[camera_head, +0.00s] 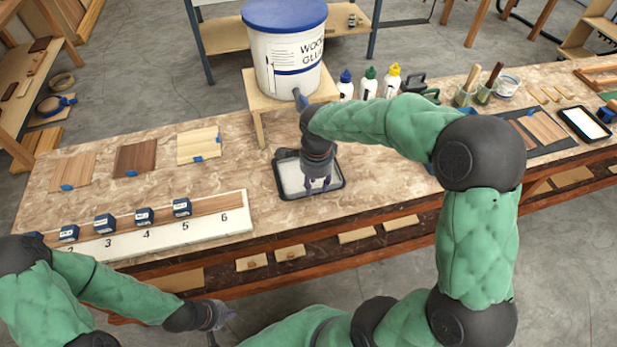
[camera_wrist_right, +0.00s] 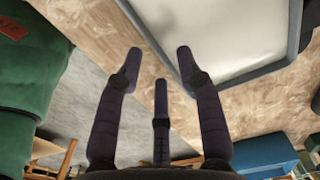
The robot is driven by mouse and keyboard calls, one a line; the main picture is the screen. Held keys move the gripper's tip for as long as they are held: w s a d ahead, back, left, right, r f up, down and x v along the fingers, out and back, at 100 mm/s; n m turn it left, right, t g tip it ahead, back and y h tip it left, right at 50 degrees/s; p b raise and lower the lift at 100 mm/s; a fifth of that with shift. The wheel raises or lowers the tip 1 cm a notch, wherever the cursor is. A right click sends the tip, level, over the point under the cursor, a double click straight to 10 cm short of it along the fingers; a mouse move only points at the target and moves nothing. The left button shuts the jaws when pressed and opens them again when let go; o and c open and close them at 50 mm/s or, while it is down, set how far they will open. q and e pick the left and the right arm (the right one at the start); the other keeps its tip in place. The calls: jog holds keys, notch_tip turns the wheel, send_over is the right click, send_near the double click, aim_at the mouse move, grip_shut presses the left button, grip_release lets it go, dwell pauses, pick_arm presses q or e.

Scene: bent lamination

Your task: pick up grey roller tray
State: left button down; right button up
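The roller tray (camera_head: 281,181), dark-rimmed with a pale whitish inside, lies on the bench in front of the glue bucket. My right gripper (camera_head: 318,184) points down over it and hides part of its inside. In the right wrist view the tray's grey rim (camera_wrist_right: 252,75) fills the upper right. There my right gripper's fingers (camera_wrist_right: 160,70) are spread with nothing between them. One fingertip overlaps the tray's edge in the picture; I cannot tell whether it touches. My left gripper (camera_head: 222,328) hangs in front of the bench, fingers apart and empty.
A large glue bucket (camera_head: 287,55) stands on a wooden stand (camera_head: 256,108) right behind the tray. Several glue bottles (camera_head: 369,82) stand to its right. A numbered white board (camera_head: 170,235) with blue boxes lies left. Another dark tray (camera_head: 602,134) lies far right.

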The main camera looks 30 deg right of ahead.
notch_tip(320, 180, down, 2)
jog(key=shift+r, duration=0.1)
grip_shut()
